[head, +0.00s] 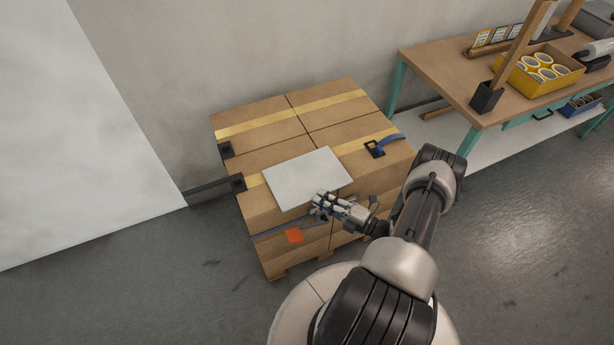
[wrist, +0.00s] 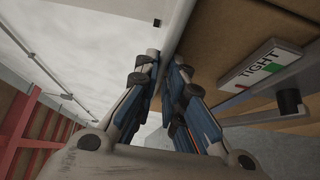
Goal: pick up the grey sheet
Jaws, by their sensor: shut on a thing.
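The grey sheet (head: 305,175) is a flat, pale rectangle at the front of the top of the stacked cardboard boxes (head: 262,117). It lies roughly level, and I cannot tell whether it is clear of the cardboard. My gripper (head: 321,203) is at the sheet's near edge, reaching in from the right. In the wrist view my gripper (wrist: 168,62) has its two fingers on either side of the sheet's edge (wrist: 180,28), which shows as a thin grey band. The fingers are shut on that edge. The fingertips' contact is partly hidden in the head view.
A blue strap with a dark buckle (head: 375,149) lies on the boxes to the right. A "TIGHT" label (wrist: 262,64) shows beside the fingers. A workbench (head: 440,75) with a yellow bin (head: 520,78) stands at upper right.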

